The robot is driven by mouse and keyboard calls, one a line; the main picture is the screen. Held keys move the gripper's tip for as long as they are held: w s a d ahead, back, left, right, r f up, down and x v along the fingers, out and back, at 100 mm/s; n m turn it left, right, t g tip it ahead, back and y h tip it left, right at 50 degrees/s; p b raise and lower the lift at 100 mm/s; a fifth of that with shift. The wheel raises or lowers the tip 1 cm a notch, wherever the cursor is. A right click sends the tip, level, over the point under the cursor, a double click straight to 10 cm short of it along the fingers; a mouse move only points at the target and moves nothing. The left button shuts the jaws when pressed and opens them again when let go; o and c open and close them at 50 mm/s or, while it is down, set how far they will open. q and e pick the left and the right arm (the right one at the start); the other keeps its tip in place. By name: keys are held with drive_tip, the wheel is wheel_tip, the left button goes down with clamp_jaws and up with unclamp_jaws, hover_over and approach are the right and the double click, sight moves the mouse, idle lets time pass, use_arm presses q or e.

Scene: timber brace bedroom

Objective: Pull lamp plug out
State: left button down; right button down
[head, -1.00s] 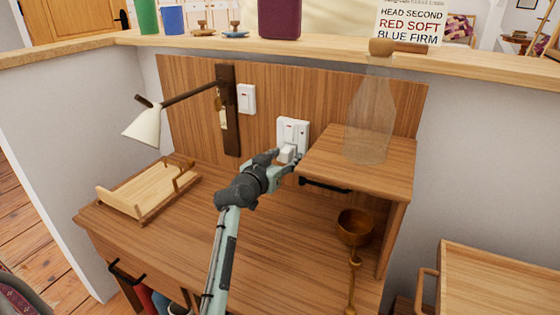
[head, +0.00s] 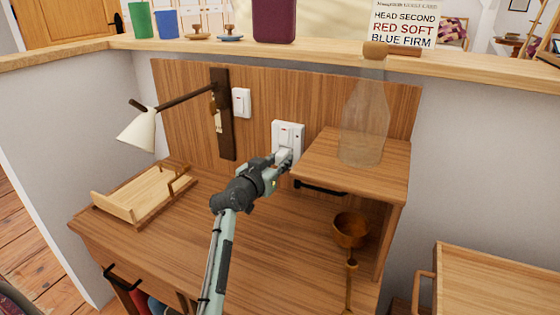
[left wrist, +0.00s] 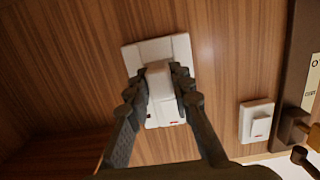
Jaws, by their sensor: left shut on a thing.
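The white lamp plug (left wrist: 160,82) is at the white wall socket (head: 289,131) on the wooden back panel. The socket plate also shows behind the plug in the left wrist view (left wrist: 180,48). My left gripper (head: 282,160) is shut on the plug, with one dark finger on each side of it in the left wrist view (left wrist: 165,84). I cannot tell whether the pins sit fully in the socket. The lamp (head: 138,130) has a cream shade on a dark arm fixed to an upright bracket. My right gripper is not in view.
A small raised shelf (head: 370,180) carrying a clear bottle (head: 366,118) stands close right of my gripper. A white switch (head: 241,102) is left of the socket. A wooden tray (head: 135,200) lies on the desk's left; the desk middle is free apart from my arm.

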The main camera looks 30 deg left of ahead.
use_arm(q)
drive_tip(key=s+p, duration=0.2)
drive_tip(key=s, duration=0.4)
drive_tip(key=shift+s+d, duration=0.2)
drive_tip(key=shift+s, duration=0.05)
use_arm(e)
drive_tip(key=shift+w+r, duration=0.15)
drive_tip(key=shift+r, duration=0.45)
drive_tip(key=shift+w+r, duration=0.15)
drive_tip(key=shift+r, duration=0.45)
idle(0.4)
use_arm(q)
drive_tip(key=shift+s, duration=0.2)
idle(0.4)
